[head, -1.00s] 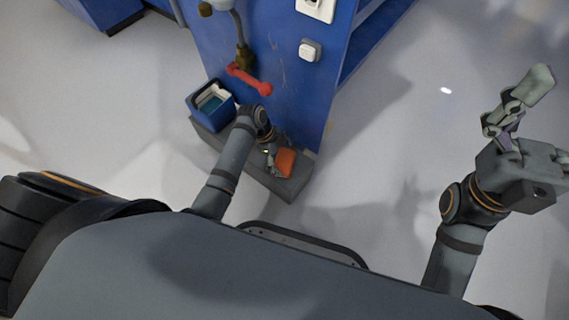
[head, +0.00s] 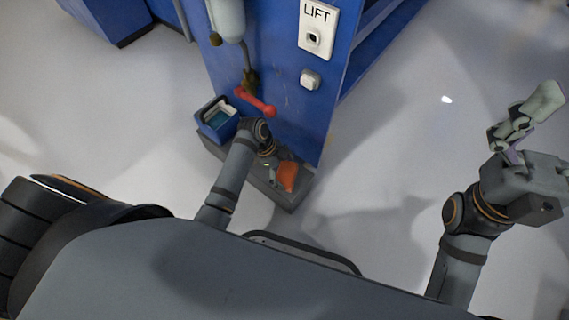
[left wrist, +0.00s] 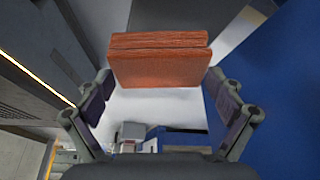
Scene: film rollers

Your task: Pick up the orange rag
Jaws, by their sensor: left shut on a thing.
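The orange rag (head: 287,176) is a folded, block-like cloth at the right end of a low grey ledge at the foot of the blue machine. Whether the rag touches the ledge cannot be told. My right gripper (head: 520,125) is raised at the right, far from the rag, its fingers apart and empty.
A blue bin (head: 217,121) stands on the grey ledge (head: 262,176) left of the rag. A red handle (head: 256,102) sticks out from the blue machine (head: 290,110) above. A white LIFT panel (head: 317,30) is on its face. The floor to the right is clear.

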